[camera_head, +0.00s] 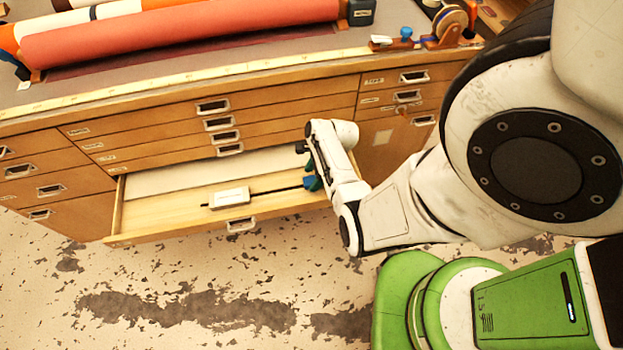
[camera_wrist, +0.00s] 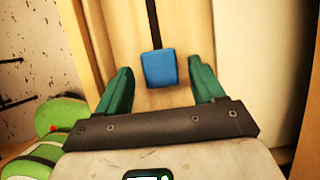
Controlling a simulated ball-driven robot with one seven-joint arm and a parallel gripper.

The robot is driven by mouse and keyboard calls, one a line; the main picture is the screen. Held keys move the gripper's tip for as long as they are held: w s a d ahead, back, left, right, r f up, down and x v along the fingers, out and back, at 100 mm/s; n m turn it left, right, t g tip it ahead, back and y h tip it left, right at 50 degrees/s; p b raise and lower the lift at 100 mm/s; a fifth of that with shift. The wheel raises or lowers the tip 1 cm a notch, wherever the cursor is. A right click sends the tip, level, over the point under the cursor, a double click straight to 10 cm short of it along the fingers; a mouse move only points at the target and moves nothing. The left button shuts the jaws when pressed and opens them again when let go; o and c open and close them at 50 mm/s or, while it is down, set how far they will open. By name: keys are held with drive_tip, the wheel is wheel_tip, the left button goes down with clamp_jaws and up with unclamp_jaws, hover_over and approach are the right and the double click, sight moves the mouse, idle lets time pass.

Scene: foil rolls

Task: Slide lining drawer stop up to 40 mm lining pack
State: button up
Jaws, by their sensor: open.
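The open lining drawer (camera_head: 165,218) has a pale wooden floor. A blue block (camera_wrist: 159,66) sits at the end of a thin black rod (camera_wrist: 152,20); in the head view the block (camera_head: 312,184) is at the drawer's right. The rod runs left through a small whitish box (camera_head: 230,197). A flat white slab (camera_head: 190,172) lies along the back of the drawer; which of these is the stop or the pack is not labelled legibly. My gripper (camera_wrist: 160,72) is open, its green fingers on either side of the blue block, with gaps showing.
The cabinet's closed drawers (camera_head: 215,105) rise behind the open one. The cabinet top holds a large red roll (camera_head: 180,35), a yellow ruler strip (camera_head: 190,78) and a tape dispenser (camera_head: 450,25). The drawer's front wall (camera_wrist: 92,45) lies close left of my fingers in the wrist view.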

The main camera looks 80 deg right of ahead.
drive_tip(key=shift+w+f, duration=0.2)
drive_tip(key=shift+f, duration=0.4)
clamp_jaws()
idle(0.3)
